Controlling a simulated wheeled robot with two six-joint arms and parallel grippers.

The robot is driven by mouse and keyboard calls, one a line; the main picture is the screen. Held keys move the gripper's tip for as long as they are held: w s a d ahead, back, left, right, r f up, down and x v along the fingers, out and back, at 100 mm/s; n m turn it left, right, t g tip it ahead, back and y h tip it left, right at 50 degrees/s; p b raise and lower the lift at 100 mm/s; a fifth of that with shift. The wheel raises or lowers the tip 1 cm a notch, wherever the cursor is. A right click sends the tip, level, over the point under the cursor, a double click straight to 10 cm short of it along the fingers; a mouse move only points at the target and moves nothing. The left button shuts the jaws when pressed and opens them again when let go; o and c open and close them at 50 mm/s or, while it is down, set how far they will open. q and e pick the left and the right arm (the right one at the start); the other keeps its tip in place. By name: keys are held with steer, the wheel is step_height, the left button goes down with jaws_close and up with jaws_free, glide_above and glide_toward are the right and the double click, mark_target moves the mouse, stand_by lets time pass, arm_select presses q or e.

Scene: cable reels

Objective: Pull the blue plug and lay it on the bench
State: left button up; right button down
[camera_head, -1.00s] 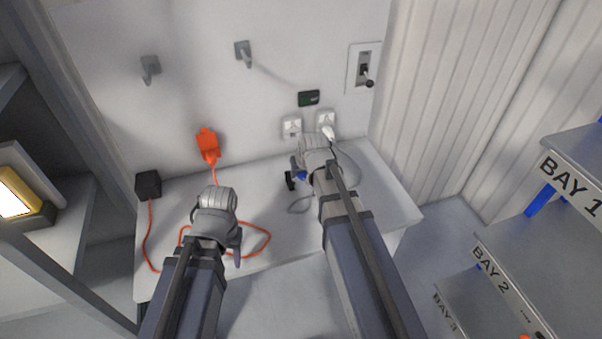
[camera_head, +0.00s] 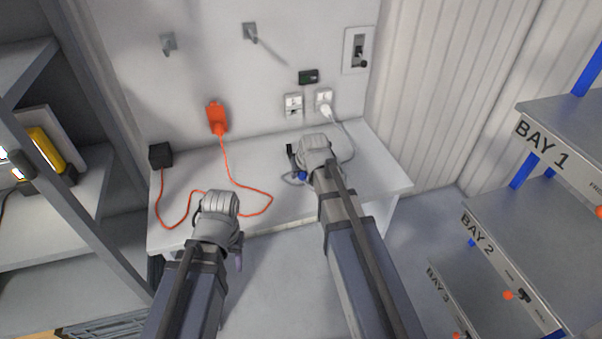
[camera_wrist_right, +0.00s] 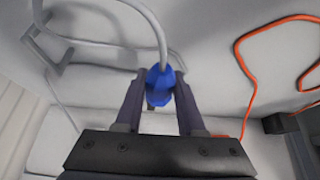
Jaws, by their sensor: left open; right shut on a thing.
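The blue plug (camera_wrist_right: 158,86) is between the fingers of my right gripper (camera_wrist_right: 155,85) in the right wrist view, with a pale cable running up from it. In the head view a little of the blue plug (camera_head: 302,175) shows beside my right gripper (camera_head: 308,158), which is over the white bench (camera_head: 375,176). I cannot tell whether the plug touches the bench. The left wall socket (camera_head: 293,106) has no plug in it. My left gripper (camera_head: 218,205) is open and empty near the bench's front edge; its fingers are mostly hidden.
A white plug (camera_head: 326,112) sits in the right socket. A switch (camera_head: 359,52) is on the wall. Shelves labelled BAY (camera_head: 560,135) stand at right.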

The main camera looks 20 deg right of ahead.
steer(key=shift+f+b, duration=1.25)
steer(key=shift+f, duration=0.2)
steer(key=shift+c, duration=2.2)
jaws_free()
steer(key=shift+o, duration=0.4)
steer(key=o, duration=0.4)
steer(key=shift+c, duration=0.2)
step_height(320, 180, up, 7)
steer(key=p, duration=0.7)
steer(key=shift+r, duration=0.1)
